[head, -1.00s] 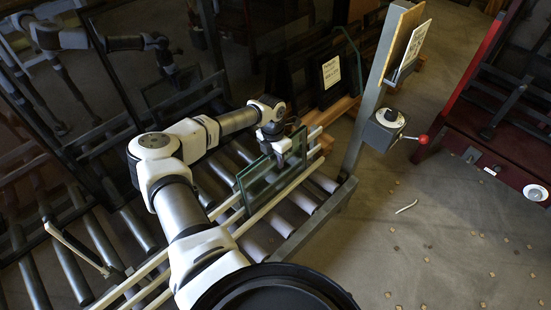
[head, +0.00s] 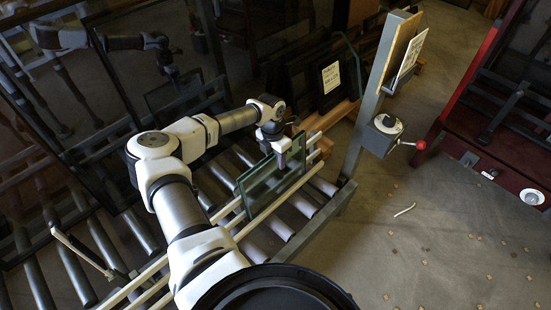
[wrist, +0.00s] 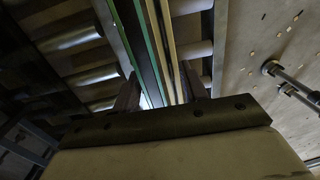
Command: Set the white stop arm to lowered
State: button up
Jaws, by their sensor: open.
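A thin cream-white bar (head: 78,249) stands out over the rollers at the left in the head view. It looks like the white stop arm, tilted, but I cannot be sure. My gripper (head: 284,160) is far to its right, above the conveyor, at the upper edge of a greenish glass pane (head: 262,186). In the wrist view my gripper (wrist: 158,92) points down with its fingers apart. The glass edge (wrist: 149,50) and a pale rail (wrist: 169,45) run between or just beyond the fingers. Contact cannot be made out.
A grey post (head: 372,110) carries a control box (head: 383,134) with a red-balled lever (head: 420,145). Pale rails (head: 262,214) run along the rollers (head: 270,239). Dark framed panes (head: 318,75) stand behind. A red machine (head: 470,150) is at the right; floor between is mostly open.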

aim_at(54, 223)
jog(key=k+j, duration=0.35)
jog(key=j, duration=0.2)
jog(key=k+j, duration=0.35)
jog(key=j, duration=0.15)
